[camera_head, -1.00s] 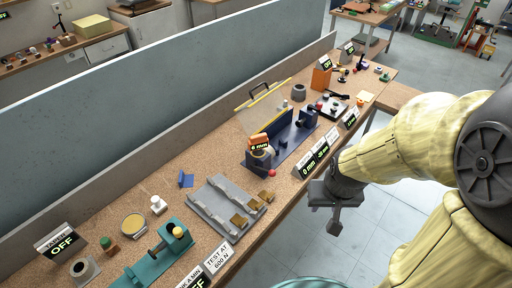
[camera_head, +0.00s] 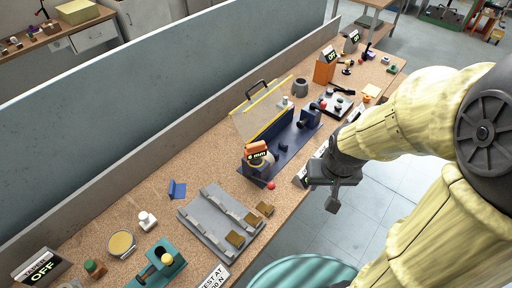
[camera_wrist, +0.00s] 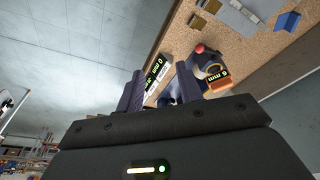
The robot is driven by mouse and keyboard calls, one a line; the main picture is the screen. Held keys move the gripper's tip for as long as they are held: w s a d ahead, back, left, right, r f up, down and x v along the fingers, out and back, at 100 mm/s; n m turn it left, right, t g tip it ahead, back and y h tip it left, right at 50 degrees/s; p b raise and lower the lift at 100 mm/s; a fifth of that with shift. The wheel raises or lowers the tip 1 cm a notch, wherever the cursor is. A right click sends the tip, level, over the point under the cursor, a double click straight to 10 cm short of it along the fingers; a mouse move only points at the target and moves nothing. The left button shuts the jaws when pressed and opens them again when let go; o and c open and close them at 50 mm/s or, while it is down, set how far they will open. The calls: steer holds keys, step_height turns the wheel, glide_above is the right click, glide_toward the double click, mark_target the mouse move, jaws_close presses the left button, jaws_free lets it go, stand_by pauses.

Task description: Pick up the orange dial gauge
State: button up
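The orange dial gauge (camera_head: 257,147) has a dark display reading in mm. It sits at the near left end of a dark blue fixture (camera_head: 285,143) on the cork-topped bench. In the wrist view the gauge (camera_wrist: 216,79) shows just right of the fingers, with part of the fixture beside it. My gripper (camera_head: 333,195) hangs to the right of the gauge, off the bench's front edge, apart from it. In the wrist view my gripper (camera_wrist: 158,88) has its two dark fingers spread, with nothing between them.
A red knob (camera_head: 271,186) sits close to the gauge. A grey slotted plate (camera_head: 205,215) with brass blocks lies left of the fixture. Black display signs (camera_wrist: 154,75) stand along the front edge. A clear panel with a yellow edge (camera_head: 262,108) rises behind the fixture.

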steer(key=shift+s, duration=0.1)
steer(key=o, duration=0.7)
steer(key=shift+w+f, duration=0.2)
steer(key=o, duration=0.5)
steer(key=w+f+m+t+b, duration=0.1)
steer(key=w+f+m, duration=0.1)
steer(key=w+f, duration=0.2)
step_height(320, 180, down, 4)
steer(key=shift+w+a+r+m, duration=0.2)
steer(key=shift+w+a+m, duration=0.05)
steer(key=shift+a+m, duration=0.15)
steer(key=w+a+f+m+t+y+b, duration=0.1)
steer(key=w+a+f+m+t+y, duration=0.1)
steer(key=a+f+m+y, duration=0.25)
steer(key=w+a+f+m+t+y+b, duration=0.1)
steer(key=w+a+f+m+y, duration=0.1)
steer(key=a+f+m, duration=0.45)
steer(key=w+m+t, duration=0.1)
steer(key=m+t, duration=0.2)
steer(key=m, duration=0.3)
steer(key=w+r+m+t+b, duration=0.1)
steer(key=m+t, duration=0.2)
steer(key=m, duration=0.3)
steer(key=w+m+t+b, duration=0.1)
steer(key=m+t, duration=0.3)
steer(key=m, duration=0.1)
steer(key=shift+w+d+r+m, duration=0.25)
steer(key=shift+r+m, duration=0.15)
